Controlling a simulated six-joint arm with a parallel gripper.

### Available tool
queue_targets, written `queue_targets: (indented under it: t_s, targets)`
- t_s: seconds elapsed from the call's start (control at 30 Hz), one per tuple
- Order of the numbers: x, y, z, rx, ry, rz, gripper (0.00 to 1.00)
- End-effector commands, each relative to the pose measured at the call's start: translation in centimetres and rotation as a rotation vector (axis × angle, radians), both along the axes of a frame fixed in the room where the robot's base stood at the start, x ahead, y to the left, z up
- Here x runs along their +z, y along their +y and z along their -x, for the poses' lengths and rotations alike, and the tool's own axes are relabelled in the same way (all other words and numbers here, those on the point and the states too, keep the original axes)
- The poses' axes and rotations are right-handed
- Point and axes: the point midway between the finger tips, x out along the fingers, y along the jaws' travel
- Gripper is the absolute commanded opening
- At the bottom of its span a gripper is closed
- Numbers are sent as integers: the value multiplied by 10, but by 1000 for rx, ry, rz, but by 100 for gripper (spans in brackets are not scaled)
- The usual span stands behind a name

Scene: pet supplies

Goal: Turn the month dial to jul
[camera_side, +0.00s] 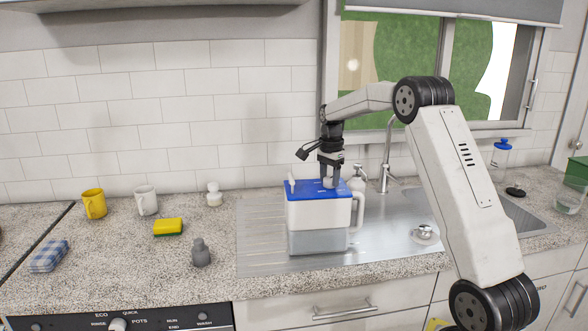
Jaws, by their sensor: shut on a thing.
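A white and translucent container (318,218) with a blue lid (308,189) stands upright on the steel drainboard. My gripper (329,182) points straight down over the right part of the lid. Its jaws are shut on a small pale knob on the lid, which I take to be the month dial. The fingers cover most of the dial, and its month marks and pointer are too small to read. A small white upright piece (292,183) stands at the lid's left edge. The container's handle is on its right side.
A white bottle (357,197) stands close behind the container, near the tap (386,160). A yellow sponge (168,227), grey bottle-shaped item (201,253), yellow mug (94,205) and white mug (146,202) stand left on the counter. The drainboard left of the container is clear.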

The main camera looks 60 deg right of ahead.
Motion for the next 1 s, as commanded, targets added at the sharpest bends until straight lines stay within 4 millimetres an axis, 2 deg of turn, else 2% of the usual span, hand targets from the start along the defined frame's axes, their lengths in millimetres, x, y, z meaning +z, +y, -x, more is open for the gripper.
queue_targets:
  t_s: [0.17,0.2,0.27,0.3,0.7,1.0]
  targets:
    - [2,0,-1,2,-4,3,0]
    - [2,0,-1,2,-4,3,67]
    - [2,0,-1,2,-4,3,86]
    - [2,0,-1,2,-3,3,90]
    - [4,0,0,2,-2,1,90]
    - [32,0,-1,2,-4,3,90]
